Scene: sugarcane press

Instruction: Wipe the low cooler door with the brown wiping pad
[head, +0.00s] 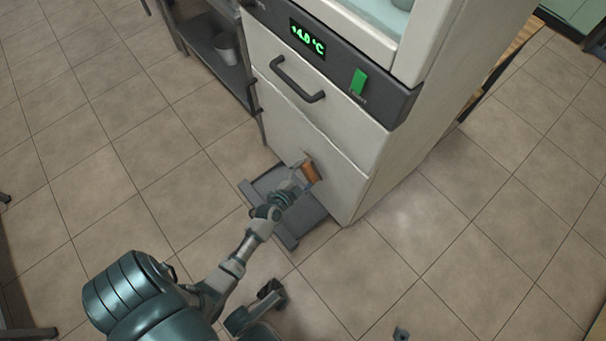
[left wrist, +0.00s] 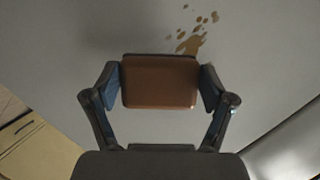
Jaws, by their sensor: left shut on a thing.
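The low cooler door (head: 284,137) is the pale panel at the bottom of the white cooler, below a drawer front with a dark handle. My left gripper (head: 303,174) is shut on the brown wiping pad (head: 311,172), in front of the door's lower part. In the left wrist view the pad (left wrist: 160,82) sits between both fingers, its broad face toward the camera. Brown stain spots (left wrist: 192,40) show on the pale door just above the pad, slightly right. Whether the pad presses on the door I cannot tell. My right gripper is not clearly seen.
A grey tray-like piece (head: 300,220) lies on the floor at the cooler's foot, under my left gripper. The drawer handle (head: 297,82) sticks out above. A dark shelf rack with a metal pot (head: 225,47) stands to the left.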

